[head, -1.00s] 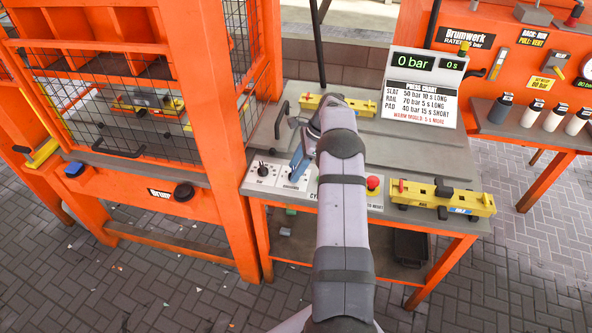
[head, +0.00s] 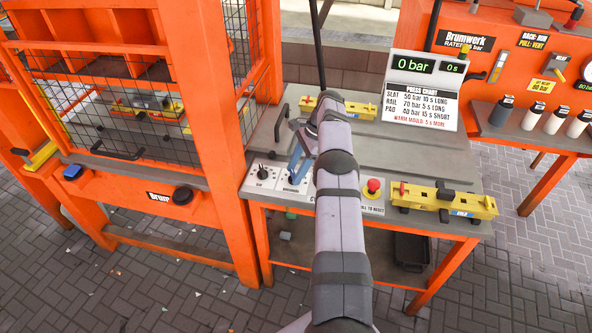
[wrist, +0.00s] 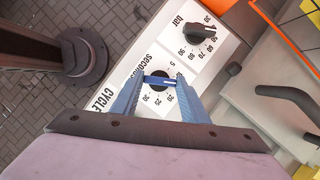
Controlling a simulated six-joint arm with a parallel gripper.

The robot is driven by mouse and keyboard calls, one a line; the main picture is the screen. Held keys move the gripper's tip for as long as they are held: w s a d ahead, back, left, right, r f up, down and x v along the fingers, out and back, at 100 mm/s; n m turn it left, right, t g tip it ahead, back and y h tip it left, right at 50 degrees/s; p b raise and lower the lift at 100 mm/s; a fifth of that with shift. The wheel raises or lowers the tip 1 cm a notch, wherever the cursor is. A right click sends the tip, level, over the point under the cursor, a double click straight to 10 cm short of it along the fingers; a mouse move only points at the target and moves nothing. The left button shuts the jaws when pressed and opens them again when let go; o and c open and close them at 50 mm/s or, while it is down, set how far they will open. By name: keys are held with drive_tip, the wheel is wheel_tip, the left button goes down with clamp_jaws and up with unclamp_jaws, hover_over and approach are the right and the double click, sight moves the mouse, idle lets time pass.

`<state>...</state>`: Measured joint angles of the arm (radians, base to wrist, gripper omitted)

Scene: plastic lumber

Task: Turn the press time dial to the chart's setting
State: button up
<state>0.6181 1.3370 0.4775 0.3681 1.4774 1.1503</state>
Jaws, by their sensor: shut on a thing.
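The seconds dial (wrist: 158,88) is a dark knob on a white plate, marked with numbers up to 30. The blue fingers of my gripper (wrist: 159,80) are closed on it from both sides and hide part of it, so I cannot read its pointer. In the head view my gripper (head: 296,172) is down at the dial panel. The press chart (head: 420,104) reads SLAT 50 bar 10 s LONG, RAIL 70 bar 5 s LONG, PAD 40 bar 15 s SHORT, and in red, warm mould 5 s more. The display (head: 428,66) above shows 0 bar and 0 s.
The bar dial (wrist: 200,33) sits beside the seconds dial. A red button (head: 373,186) is right of my arm. Yellow moulds lie at the bench's back (head: 345,108) and front right (head: 440,200). The orange caged press (head: 205,120) stands close on the left.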

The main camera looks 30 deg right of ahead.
drive_tip(key=o, duration=1.1)
drive_tip(key=shift+c, duration=0.2)
wheel_tip(320, 180, up, 10)
drive_tip(key=p, duration=0.2)
drive_tip(key=shift+c, duration=0.3)
